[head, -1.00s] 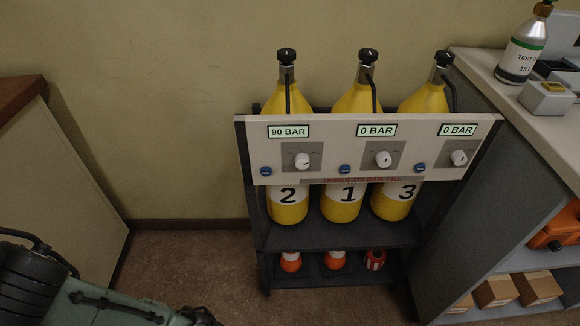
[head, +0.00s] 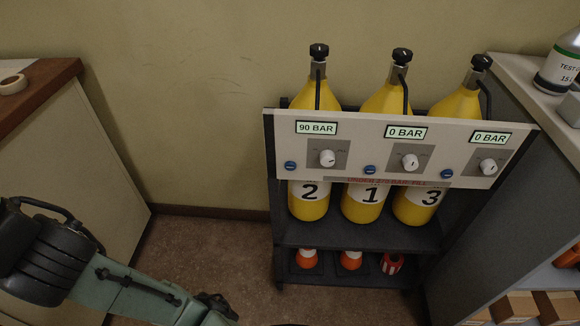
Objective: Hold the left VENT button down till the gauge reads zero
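A pale panel (head: 455,162) runs across the front of a dark rack holding three yellow cylinders. Its left gauge (head: 317,128) reads 90 BAR; the middle gauge (head: 405,133) and right gauge (head: 490,138) read 0 BAR. Below each gauge is a white knob, the left one (head: 327,158) among them, with a blue button to its lower left. The left blue button (head: 291,166) is above cylinder 2; no VENT lettering is legible. My green arm crosses the lower left, well away from the panel. My gripper is not visible.
Cylinders 2 (head: 308,208), 1 (head: 361,210) and 3 (head: 415,213) stand behind the panel. Orange-and-white items sit on the lower shelf (head: 290,281). A wood-topped cabinet (head: 55,85) stands left, a counter (head: 515,80) right. Floor between cabinet and rack is clear.

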